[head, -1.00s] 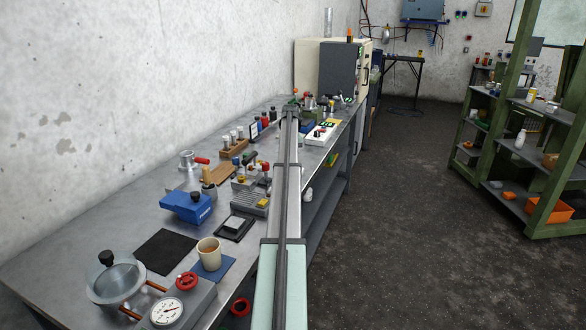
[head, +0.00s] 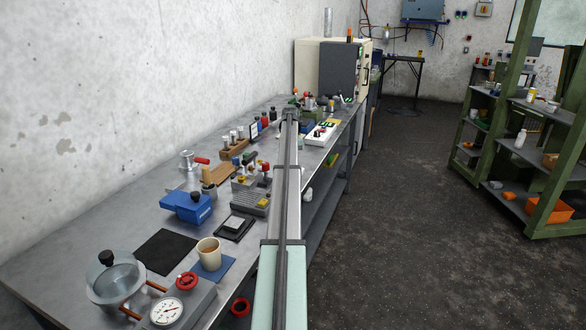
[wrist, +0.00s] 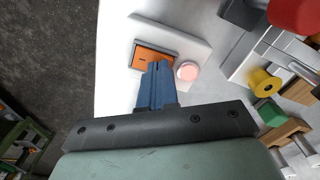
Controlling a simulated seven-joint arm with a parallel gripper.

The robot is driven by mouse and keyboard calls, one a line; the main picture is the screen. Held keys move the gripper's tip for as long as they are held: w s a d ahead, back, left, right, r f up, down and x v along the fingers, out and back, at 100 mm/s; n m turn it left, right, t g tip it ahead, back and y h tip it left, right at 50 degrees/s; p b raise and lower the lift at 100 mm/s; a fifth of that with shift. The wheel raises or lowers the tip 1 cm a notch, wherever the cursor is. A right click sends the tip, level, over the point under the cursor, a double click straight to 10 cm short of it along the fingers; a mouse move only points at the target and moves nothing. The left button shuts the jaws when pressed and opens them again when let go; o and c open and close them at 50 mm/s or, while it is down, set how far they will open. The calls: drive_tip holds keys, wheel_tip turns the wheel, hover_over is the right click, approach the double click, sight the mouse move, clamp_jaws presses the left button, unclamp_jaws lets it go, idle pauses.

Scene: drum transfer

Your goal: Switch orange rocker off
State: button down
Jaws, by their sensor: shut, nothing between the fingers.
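The orange rocker (wrist: 153,58) sits in a dark frame on a white housing in the wrist view. My gripper (wrist: 158,66) is shut and empty, its blue-grey fingers together. Their tips overlap the lower right part of the rocker in the picture; I cannot tell whether they touch it. The fingers hide that part of the rocker, and its tilt is unclear. A pale pink round button (wrist: 187,71) is just right of the fingers. In the head view my arm reaches along the bench and my gripper cannot be made out.
A yellow spool-like knob (wrist: 263,83), a red knob (wrist: 295,14) and a green block (wrist: 270,112) stand to the right in the wrist view. In the head view, a white box (head: 321,133) lies right of my arm on the crowded metal bench (head: 100,215).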

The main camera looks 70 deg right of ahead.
drive_tip(key=shift+f, duration=0.3)
drive_tip(key=shift+r, duration=0.1)
drive_tip(key=shift+r, duration=3.4)
